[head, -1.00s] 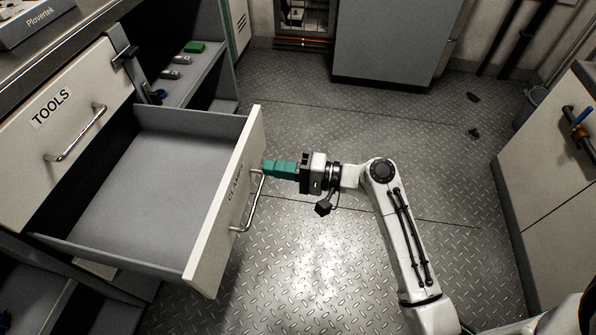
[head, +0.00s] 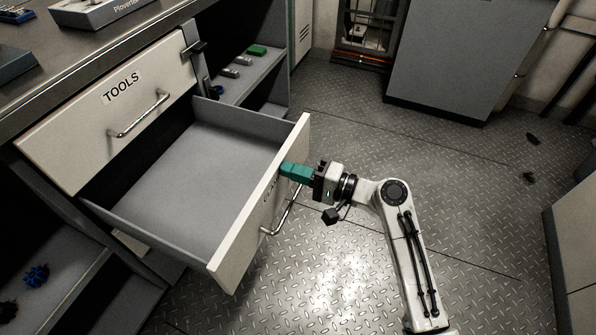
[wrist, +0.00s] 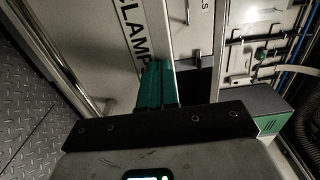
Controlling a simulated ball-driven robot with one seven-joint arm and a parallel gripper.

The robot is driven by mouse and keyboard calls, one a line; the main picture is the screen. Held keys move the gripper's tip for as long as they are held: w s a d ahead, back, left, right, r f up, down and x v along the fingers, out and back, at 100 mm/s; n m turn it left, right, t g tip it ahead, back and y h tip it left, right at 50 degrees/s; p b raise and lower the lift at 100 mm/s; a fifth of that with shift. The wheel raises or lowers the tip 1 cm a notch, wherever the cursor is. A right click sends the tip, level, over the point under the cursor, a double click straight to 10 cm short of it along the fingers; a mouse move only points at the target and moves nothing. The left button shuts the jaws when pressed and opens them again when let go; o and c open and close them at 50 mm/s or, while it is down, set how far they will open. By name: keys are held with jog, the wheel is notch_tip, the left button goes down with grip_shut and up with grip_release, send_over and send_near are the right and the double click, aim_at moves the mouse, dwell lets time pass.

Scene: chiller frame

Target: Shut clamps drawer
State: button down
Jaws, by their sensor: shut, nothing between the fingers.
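The clamps drawer (head: 262,205) is pulled well out below the TOOLS drawer (head: 120,95), which is closed. Its inside looks empty. Its pale front carries a partly hidden label and a metal bar handle (head: 285,215). My gripper (head: 284,169) is shut and empty, its green fingers at the outer face of the drawer front, beyond the handle near the far end. In the wrist view the fingers (wrist: 155,82) are together beside the CLAMPS lettering on the drawer front (wrist: 105,35). They look in contact or very close; I cannot tell which.
The worktop (head: 75,50) runs above the drawers. Open shelves (head: 245,75) with small parts stand beyond the drawer. A grey cabinet (head: 455,60) stands at the back and another (head: 575,240) at the right.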

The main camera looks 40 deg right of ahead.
jog(key=b+x, duration=0.8)
jog(key=x, duration=2.7)
jog(key=shift+w+a+r, duration=0.15)
jog(key=shift+w+r, duration=0.1)
jog(key=shift+w, duration=0.1)
